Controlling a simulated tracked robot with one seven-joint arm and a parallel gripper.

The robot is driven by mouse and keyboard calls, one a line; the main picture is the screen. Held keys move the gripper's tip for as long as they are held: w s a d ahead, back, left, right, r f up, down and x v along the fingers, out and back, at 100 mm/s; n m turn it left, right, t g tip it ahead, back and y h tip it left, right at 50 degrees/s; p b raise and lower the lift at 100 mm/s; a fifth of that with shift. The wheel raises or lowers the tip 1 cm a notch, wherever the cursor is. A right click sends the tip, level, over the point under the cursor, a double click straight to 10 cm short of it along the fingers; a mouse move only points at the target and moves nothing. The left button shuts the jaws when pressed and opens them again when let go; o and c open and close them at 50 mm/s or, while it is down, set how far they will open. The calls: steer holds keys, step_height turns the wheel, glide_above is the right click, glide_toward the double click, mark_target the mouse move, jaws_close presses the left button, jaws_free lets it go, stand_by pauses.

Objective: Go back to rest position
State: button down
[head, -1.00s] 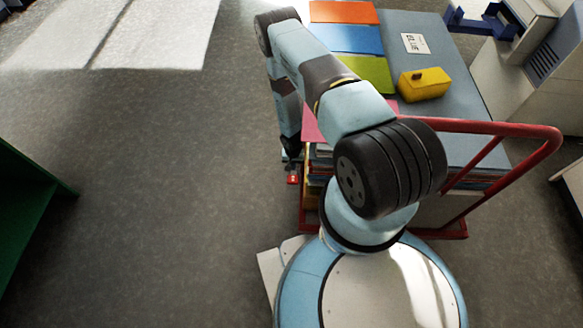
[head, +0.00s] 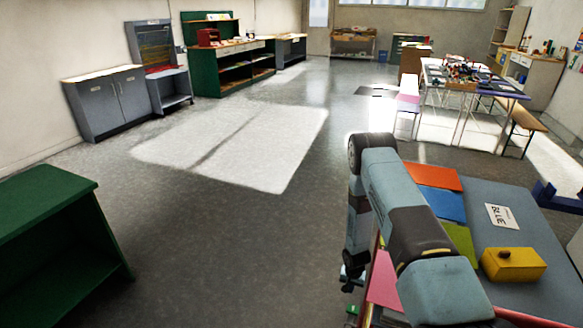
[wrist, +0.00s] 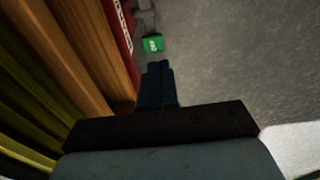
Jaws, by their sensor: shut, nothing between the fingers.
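My gripper (head: 349,287) hangs at the end of my arm, pointing down beside the left side of a cart with a grey top (head: 540,240). In the wrist view its two dark fingers (wrist: 157,66) are together, with nothing visible between them. The fingertips point toward a small green tag with white marks (wrist: 153,44), apart from it in the picture; the green tag shows partly in the head view (head: 352,310). My arm arches over the near left part of the cart and hides some of it.
On the cart lie orange (head: 433,176), blue (head: 447,206) and pink (head: 384,283) sheets, a white card (head: 502,216) and a yellow box (head: 513,264). A green shelf (head: 55,225) stands at left. Open floor (head: 230,240) lies between. Tables and benches are at the back right.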

steer(key=w+r, duration=0.3)
steer(key=r, duration=0.4)
steer(key=w+r, duration=0.3)
steer(key=r, duration=0.4)
step_height(320, 180, up, 36)
steer(key=s+n+t, duration=0.1)
steer(key=s+t, duration=0.1)
steer(key=s, duration=0.1)
steer(key=s+r+n+t, duration=0.2)
steer(key=s+r, duration=1.2)
steer(key=r, duration=0.4)
steer(key=s+r, duration=0.3)
steer(key=s, duration=0.7)
steer(key=s+a+r+n, duration=0.1)
steer(key=s+r, duration=0.3)
steer(key=s, duration=0.6)
steer(key=shift+r+t, duration=0.25)
steer(key=shift+t, duration=0.15)
steer(key=c, duration=1.8)
jaws_free()
steer(key=shift+c, duration=0.2)
